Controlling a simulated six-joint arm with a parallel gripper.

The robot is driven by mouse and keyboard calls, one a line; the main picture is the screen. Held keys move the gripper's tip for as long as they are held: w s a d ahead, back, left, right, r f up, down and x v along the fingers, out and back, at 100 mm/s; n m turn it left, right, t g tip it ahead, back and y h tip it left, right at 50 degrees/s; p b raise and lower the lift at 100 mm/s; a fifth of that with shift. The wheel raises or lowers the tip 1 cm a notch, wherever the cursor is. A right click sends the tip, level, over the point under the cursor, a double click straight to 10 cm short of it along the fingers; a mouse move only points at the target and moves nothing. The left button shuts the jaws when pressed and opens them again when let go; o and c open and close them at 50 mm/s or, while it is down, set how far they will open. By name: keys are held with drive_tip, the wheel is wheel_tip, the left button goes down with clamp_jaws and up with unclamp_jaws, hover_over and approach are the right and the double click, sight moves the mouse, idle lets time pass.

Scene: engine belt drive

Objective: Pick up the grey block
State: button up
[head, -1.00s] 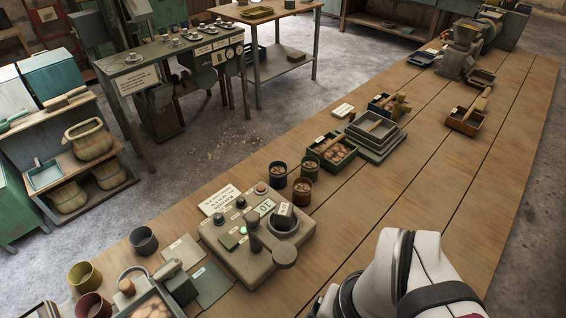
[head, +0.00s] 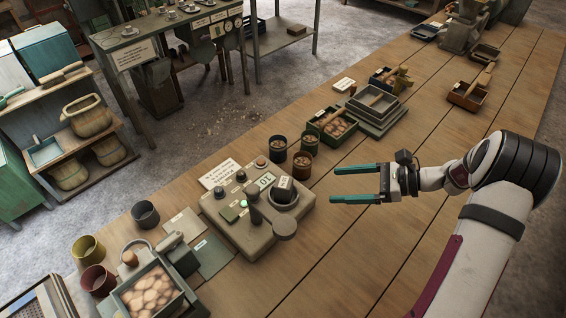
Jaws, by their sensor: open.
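A dark grey block (head: 285,189) with a pale face sits in the round pan (head: 292,204) on the right side of the console (head: 240,228). It looks tilted, and the pan rim hides its lower part. I cannot be sure that this is the grey block of the task. Another dark block-like piece (head: 183,261) stands beside the tray of potato-like lumps. My gripper (head: 334,184) is open and empty, with two teal fingers pointing left. In the picture it is to the right of the pan, apart from the block.
Two cups (head: 277,148) (head: 303,164) stand behind the console. A green crate (head: 332,125) of brown lumps and stacked grey trays (head: 371,103) lie farther back. A tray of lumps (head: 150,293) is at the front left.

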sight(292, 186)
drive_tip(key=x, duration=1.5)
drive_tip(key=shift+w+a+f, duration=0.15)
drive_tip(key=shift+w+f, duration=0.05)
drive_tip(key=shift+w, duration=0.2)
clamp_jaws()
